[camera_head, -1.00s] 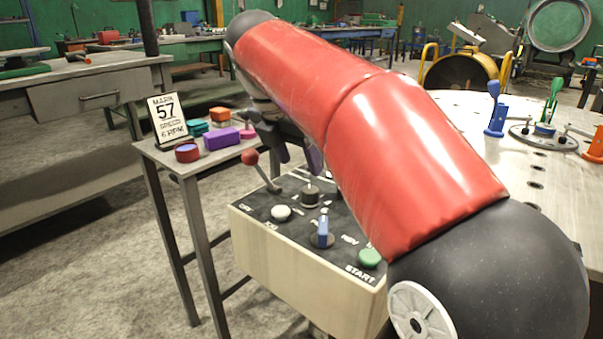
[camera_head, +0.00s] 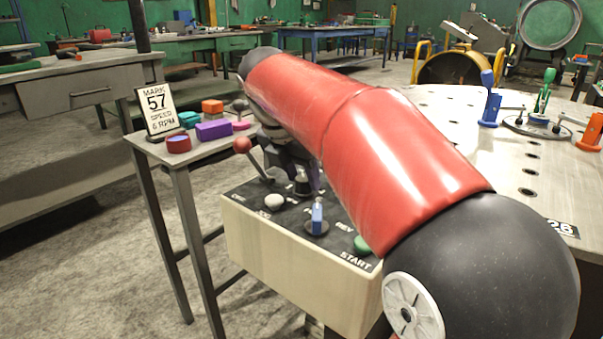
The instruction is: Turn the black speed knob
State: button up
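The black speed knob (camera_head: 302,187) stands on the dark top of the control box (camera_head: 290,245), near its back edge. My gripper (camera_head: 300,170) points down over it, partly hidden by my red arm. Its two fingers look apart, one at each side of the knob's upper part. I cannot tell whether either finger touches it. A sign (camera_head: 159,110) behind the box reads mark 57, speed 6 RPM. The knob's scale and pointer are too small to read.
The box also carries a red-ball lever (camera_head: 242,146), a white button (camera_head: 274,202), a blue selector (camera_head: 317,216) and a green start button (camera_head: 362,244). A small table (camera_head: 152,148) with coloured blocks stands at left.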

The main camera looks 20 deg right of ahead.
jog(key=c, duration=0.6)
jog(key=shift+r, duration=0.1)
